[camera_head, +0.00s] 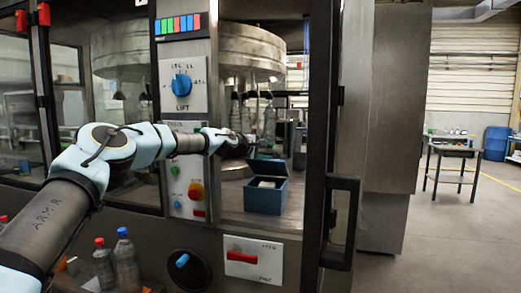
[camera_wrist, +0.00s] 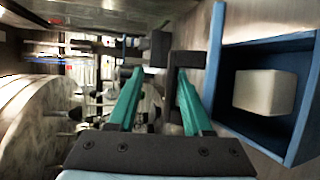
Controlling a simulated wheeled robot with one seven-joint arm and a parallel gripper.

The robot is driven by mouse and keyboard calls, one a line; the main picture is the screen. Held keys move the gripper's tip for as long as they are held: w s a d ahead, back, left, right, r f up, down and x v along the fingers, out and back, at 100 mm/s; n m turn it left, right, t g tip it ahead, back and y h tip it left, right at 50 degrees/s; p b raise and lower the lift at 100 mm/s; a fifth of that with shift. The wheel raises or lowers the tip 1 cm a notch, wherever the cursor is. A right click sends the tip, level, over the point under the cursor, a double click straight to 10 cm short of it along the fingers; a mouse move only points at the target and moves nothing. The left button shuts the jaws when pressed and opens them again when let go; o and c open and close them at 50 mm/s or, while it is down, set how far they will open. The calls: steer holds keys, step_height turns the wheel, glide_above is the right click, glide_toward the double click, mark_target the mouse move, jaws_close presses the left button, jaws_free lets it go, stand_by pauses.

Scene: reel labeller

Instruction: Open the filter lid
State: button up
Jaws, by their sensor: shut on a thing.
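The blue filter box (camera_head: 262,202) stands on the machine's inner shelf in the head view. Its filter lid (camera_head: 266,167) is raised, standing roughly upright at the back of the box. A pale block (camera_head: 267,183) lies inside. My gripper (camera_head: 248,143) is just above and behind the raised lid. In the wrist view, the lid (camera_wrist: 214,55) shows nearly edge-on beside the open box (camera_wrist: 270,43) and the block (camera_wrist: 265,92). The green fingers of my gripper (camera_wrist: 168,58) are shut on a dark piece beside the lid, apparently its handle; the fingertips partly hide the contact.
My arm reaches through the machine's open front, past the control panel (camera_head: 182,85) on its left. The door frame with a dark handle (camera_head: 342,222) stands on the right. Several bottles (camera_head: 268,125) and a large metal drum (camera_head: 235,48) are behind the box.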

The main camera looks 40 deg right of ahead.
steer(key=shift+w+a+r+b, duration=0.15)
steer(key=shift+a+r+b, duration=0.05)
steer(key=shift+a+b, duration=0.45)
steer(key=b+v, duration=0.3)
steer(key=v, duration=0.6)
steer(key=shift+s+a+r, duration=0.2)
steer(key=shift+s, duration=0.05)
steer(key=shift+f, duration=0.1)
